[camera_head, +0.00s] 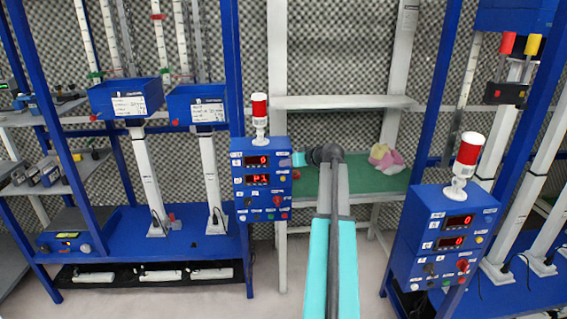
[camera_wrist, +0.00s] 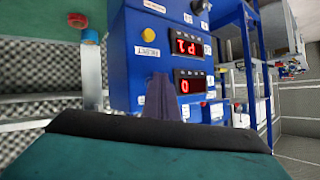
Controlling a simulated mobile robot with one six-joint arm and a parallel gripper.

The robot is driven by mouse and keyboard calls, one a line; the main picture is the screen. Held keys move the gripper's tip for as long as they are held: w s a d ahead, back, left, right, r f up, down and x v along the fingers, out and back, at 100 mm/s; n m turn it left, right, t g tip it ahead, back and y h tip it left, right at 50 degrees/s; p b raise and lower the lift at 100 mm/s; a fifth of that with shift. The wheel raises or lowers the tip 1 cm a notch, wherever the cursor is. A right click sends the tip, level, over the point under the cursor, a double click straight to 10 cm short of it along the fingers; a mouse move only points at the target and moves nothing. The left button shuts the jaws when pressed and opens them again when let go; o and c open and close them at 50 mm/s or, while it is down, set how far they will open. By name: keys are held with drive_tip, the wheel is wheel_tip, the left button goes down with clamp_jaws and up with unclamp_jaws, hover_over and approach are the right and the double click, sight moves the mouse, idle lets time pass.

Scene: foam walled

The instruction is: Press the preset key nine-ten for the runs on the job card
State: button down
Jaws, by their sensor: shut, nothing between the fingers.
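A blue control box (camera_head: 260,160) on the left rack post has two red displays, the upper reading 0 and the lower P1 (camera_head: 258,180). Small keys, mostly too small to read, sit below. In the wrist view the box (camera_wrist: 130,75) appears upside down, with the P1 display (camera_wrist: 187,48) and a yellow button (camera_wrist: 148,34). My gripper (camera_head: 299,159) is at the box's right side; its shut, empty fingers (camera_wrist: 162,97) overlap the panel beside the displays. I cannot tell whether they touch. White cards (camera_head: 130,105) with handwriting hang on blue bins; which is the job card is unclear.
A second blue box (camera_head: 440,235) at right shows two displays reading 0 and carries a red beacon (camera_head: 467,150). Another beacon (camera_head: 259,107) tops the left box. A green-topped bench (camera_head: 350,182) with pink and yellow items stands behind my arm. Rack posts flank the space.

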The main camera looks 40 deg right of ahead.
idle(0.7)
drive_tip(key=shift+s+a+b, duration=0.45)
drive_tip(key=shift+s+a, duration=0.1)
drive_tip(key=shift+s, duration=0.05)
drive_tip(key=shift+s+a+b, duration=0.35)
drive_tip(key=shift+s+a, duration=0.45)
drive_tip(key=shift+s, duration=0.2)
drive_tip(key=shift+s+a+b, duration=0.3)
drive_tip(key=shift+s+a, duration=0.5)
drive_tip(key=shift+s, duration=0.15)
drive_tip(key=shift+w, duration=0.1)
